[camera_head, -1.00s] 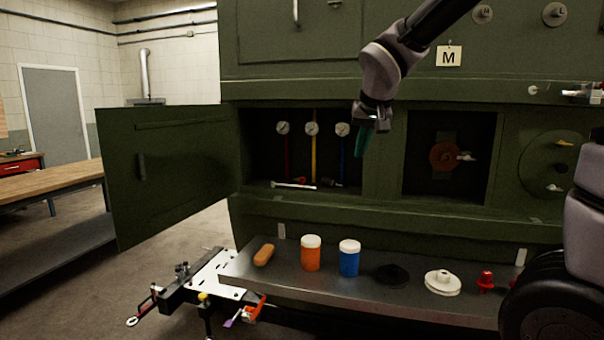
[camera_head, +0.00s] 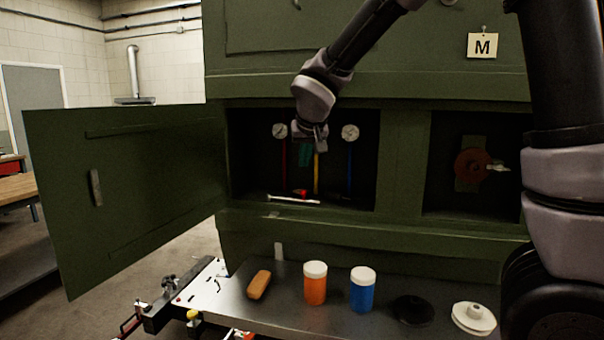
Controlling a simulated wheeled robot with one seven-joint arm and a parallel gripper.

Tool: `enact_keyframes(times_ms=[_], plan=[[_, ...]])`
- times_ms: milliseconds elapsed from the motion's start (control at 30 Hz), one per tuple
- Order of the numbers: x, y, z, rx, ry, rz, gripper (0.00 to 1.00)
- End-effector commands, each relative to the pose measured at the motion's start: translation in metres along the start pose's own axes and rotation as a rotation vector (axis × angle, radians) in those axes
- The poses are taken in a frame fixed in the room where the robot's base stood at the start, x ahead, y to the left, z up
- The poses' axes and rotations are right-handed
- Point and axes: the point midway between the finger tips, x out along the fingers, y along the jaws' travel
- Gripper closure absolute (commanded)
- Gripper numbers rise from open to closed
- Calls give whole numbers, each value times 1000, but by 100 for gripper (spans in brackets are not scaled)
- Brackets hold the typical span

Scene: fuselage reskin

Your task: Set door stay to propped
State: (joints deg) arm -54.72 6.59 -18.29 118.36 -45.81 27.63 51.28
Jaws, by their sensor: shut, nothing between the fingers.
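A green door (camera_head: 130,190) stands swung open to the left of a dark compartment (camera_head: 365,120). A pale thin rod (camera_head: 292,200), perhaps the door stay, lies along the compartment's bottom edge. A small red part (camera_head: 300,192) is just above it. My gripper (camera_head: 305,158) points down in front of the compartment opening, above the rod and apart from it. I cannot tell whether the rod is joined to the door.
Gauges (camera_head: 350,132) with coloured stems stand inside the compartment. A metal shelf (camera_head: 270,318) below holds an orange jar (camera_head: 315,284), a blue jar (camera_head: 362,290), a brown block (camera_head: 259,284), a black disc (camera_head: 413,310) and a white flanged part (camera_head: 473,318).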

Motion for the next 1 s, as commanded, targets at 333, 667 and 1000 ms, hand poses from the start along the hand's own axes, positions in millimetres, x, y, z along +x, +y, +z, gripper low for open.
enact_keyframes(times_ms=[333,667,1000], plan=[[66,1,1,-1,-4,5,100],[79,-1,20,-3,0,-2,100],[71,0,32,0,0,0,100]])
